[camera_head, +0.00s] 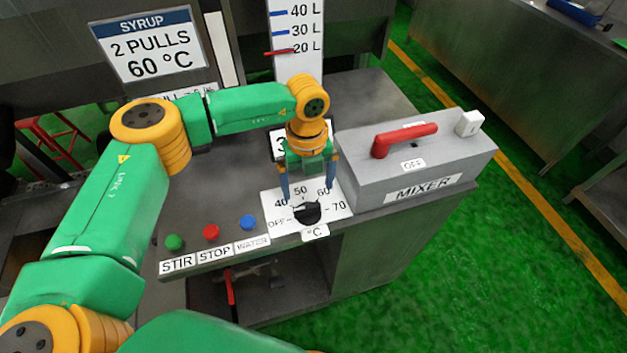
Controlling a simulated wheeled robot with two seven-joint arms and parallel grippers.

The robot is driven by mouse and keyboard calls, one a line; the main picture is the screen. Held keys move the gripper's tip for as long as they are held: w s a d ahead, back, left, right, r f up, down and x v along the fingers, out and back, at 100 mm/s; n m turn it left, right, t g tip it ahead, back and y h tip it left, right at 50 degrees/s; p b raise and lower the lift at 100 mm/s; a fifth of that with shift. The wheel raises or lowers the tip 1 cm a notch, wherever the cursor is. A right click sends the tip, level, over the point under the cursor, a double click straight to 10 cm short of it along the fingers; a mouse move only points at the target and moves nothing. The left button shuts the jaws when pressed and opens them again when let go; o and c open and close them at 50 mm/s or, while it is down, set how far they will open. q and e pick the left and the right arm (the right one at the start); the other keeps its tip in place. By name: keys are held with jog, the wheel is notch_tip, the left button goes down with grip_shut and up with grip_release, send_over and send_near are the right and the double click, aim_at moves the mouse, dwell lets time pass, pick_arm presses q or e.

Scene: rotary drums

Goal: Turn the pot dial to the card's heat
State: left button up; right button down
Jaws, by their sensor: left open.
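The pot dial (308,213) is a black knob at the front edge of the metal counter. Its white scale plate (341,210) reads OFF, 40, 50, 60 and 70, with a °C label below. I cannot tell exactly which mark the knob points to. The card (150,45) at the upper left reads SYRUP, 2 PULLS, 60 °C. My left gripper (307,193) is open, its fingers pointing down on either side just behind and above the dial. It looks empty, and I see no clear contact with the knob. My right gripper is out of view.
The grey MIXER box (420,170) with a red lever (405,139) stands close to the right of the dial. Green, red (211,232) and blue buttons line the counter's front to the left. A litre scale (297,40) stands behind. Green floor is open at right.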

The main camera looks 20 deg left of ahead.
aim_at(307, 206)
pick_arm(q)
jog(key=s+f, duration=0.1)
jog(key=s+f+p, duration=0.1)
jog(key=f, duration=0.1)
jog(key=shift+s+f, duration=0.2)
jog(key=shift+s, duration=0.2)
jog(key=shift+w+d+f, duration=0.1)
jog(key=shift+w+f, duration=0.05)
jog(key=shift+f, duration=0.2)
jog(key=shift+w+f, duration=0.35)
jog(key=shift+w, duration=0.15)
jog(key=shift+c, duration=0.9)
jog(key=shift+s+r, duration=0.1)
jog(key=c, duration=1.1)
jog(key=shift+o, duration=0.2)
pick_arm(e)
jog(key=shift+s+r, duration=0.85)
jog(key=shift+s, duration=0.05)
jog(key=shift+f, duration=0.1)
